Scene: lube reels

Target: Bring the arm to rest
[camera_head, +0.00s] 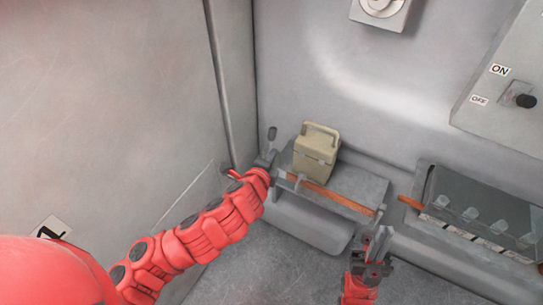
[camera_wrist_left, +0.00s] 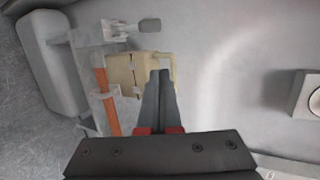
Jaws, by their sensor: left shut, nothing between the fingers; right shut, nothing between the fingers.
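My left arm (camera_head: 205,230) is red and reaches in from the left in the head view. Its gripper (camera_head: 268,159) is beside the left end of a grey shelf, near a grey lever. In the left wrist view the left gripper (camera_wrist_left: 160,78) has its fingers together and empty, overlapping the canister's edge in the picture; I cannot tell the gap. My right gripper (camera_head: 382,236) points up at the lower middle of the head view, shut and empty, in front of the shelf's right end.
A beige canister (camera_head: 315,153) with a handle stands on the grey shelf (camera_head: 357,187), which has an orange strip. The grey lever (camera_head: 272,133) also shows in the left wrist view (camera_wrist_left: 149,25). A box with several knobs (camera_head: 480,205) is at right. Floor (camera_head: 262,268) is clear below.

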